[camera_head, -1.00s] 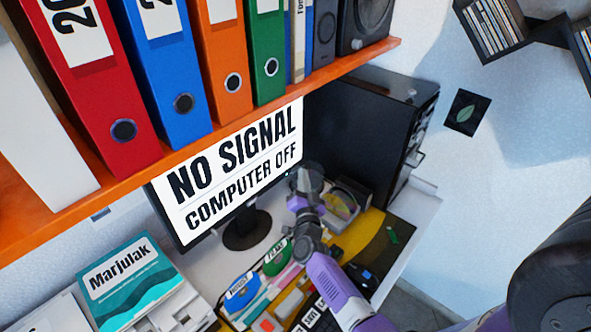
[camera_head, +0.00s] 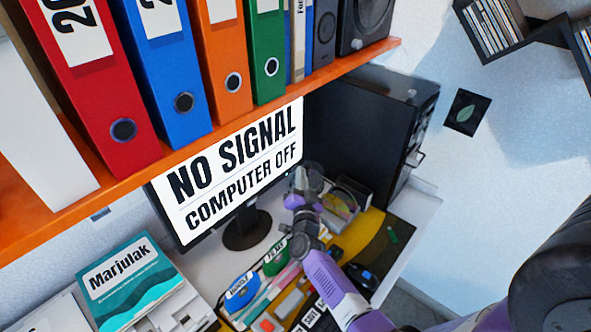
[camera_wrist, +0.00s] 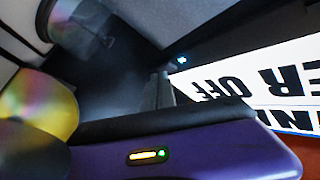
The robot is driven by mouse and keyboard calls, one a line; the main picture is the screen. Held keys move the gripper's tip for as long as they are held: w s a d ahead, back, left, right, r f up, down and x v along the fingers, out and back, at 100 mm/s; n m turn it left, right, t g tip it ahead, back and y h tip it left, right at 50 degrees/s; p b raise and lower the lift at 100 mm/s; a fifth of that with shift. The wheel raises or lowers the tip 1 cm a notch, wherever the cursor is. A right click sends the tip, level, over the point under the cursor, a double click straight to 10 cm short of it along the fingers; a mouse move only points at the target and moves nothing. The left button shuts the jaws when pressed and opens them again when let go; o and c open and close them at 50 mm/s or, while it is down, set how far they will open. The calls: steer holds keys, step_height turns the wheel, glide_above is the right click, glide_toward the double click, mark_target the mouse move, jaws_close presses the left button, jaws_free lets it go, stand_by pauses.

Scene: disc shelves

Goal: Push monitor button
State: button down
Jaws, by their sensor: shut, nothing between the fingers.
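The monitor (camera_head: 235,168) stands under the orange shelf, and its lit screen reads "NO SIGNAL COMPUTER OFF". In the wrist view its screen (camera_wrist: 255,80) shows upside down at the right. A small cyan light (camera_wrist: 182,61) glows on the dark surface beside the screen; I cannot tell whether it is the button itself. My gripper (camera_head: 303,180) is near the monitor's lower right corner. In the wrist view my gripper (camera_wrist: 166,90) is shut and empty, its tips close to the screen's corner and below the light. I cannot tell whether they touch the monitor.
A black computer case (camera_head: 370,125) stands right of the monitor. The orange shelf (camera_head: 205,145) with several binders overhangs the desk. Clear disc holders (camera_head: 347,198) stand beside my gripper, and stationery (camera_head: 255,290) lies in front. A mouse (camera_head: 362,277) is at the right.

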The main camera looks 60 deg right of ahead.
steer(key=shift+w, duration=0.25)
stand_by(0.3)
steer(key=shift+s, duration=0.15)
steer(key=shift+s+a, duration=0.2)
steer(key=shift+s, duration=0.5)
steer(key=shift+s+a+p, duration=0.2)
steer(key=shift+s, duration=0.6)
steer(key=shift+s+a+p, duration=0.15)
steer(key=shift+s, duration=0.7)
steer(key=shift+s+a+p, duration=0.2)
steer(key=shift+s, duration=0.6)
steer(key=shift+w, duration=0.1)
